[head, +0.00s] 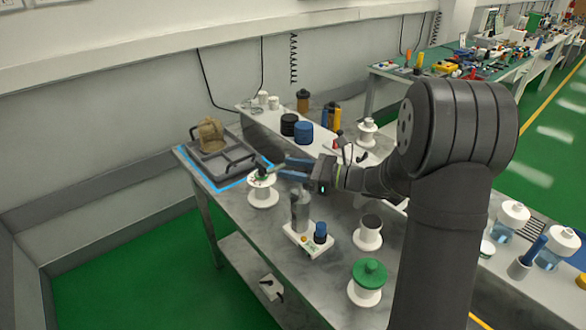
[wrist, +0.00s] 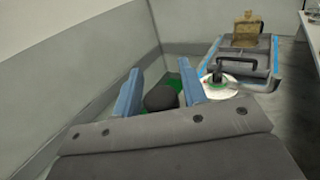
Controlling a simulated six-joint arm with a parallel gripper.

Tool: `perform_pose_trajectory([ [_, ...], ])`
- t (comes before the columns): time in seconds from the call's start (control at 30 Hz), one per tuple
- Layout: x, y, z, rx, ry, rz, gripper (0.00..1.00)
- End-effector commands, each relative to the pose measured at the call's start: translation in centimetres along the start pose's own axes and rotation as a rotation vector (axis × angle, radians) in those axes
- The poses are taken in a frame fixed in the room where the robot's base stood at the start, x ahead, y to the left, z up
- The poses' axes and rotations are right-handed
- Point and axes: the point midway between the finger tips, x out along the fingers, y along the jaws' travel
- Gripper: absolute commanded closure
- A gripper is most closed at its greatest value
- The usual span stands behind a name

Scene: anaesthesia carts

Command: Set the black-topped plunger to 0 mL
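My gripper (head: 292,168) reaches left over the near table, its two blue fingers apart. In the wrist view the gripper (wrist: 159,88) shows open, with a round black top (wrist: 160,97) in the gap and space on both sides. A tall dark grey cylinder (head: 299,208) stands upright on a small white stand (head: 299,240), just below the fingers; it may be the black-topped plunger, and that black top may be its end. A shorter blue cylinder (head: 320,232) stands beside it. No scale marks are readable.
A white spool-shaped stand (head: 262,196) with a dark handle is beyond the fingertips. A black-topped white stand (head: 368,239) and a green-topped one (head: 369,272) are nearer. A blue-edged tray (head: 217,185) with a brown bag (head: 210,134) lies at the table's far left.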

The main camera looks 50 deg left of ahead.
Motion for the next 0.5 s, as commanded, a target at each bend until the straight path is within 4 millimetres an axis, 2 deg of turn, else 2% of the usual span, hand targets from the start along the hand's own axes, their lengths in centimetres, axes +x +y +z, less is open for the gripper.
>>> perform_pose_trajectory([
  [0.03, 0.0, 0.0, 0.0, 0.000, 0.000, 0.000, 0.72],
  [0.17, 0.0, 0.0, 0.0, 0.000, 0.000, 0.000, 0.97],
  [0.2, 0.0, 0.0, 0.0, 0.000, 0.000, 0.000, 1.00],
  [0.37, 0.0, 0.0, -0.4, 0.001, 0.000, 0.000, 1.00],
  [0.5, 0.0, 0.0, -2.5, 0.006, 0.001, 0.001, 1.00],
])
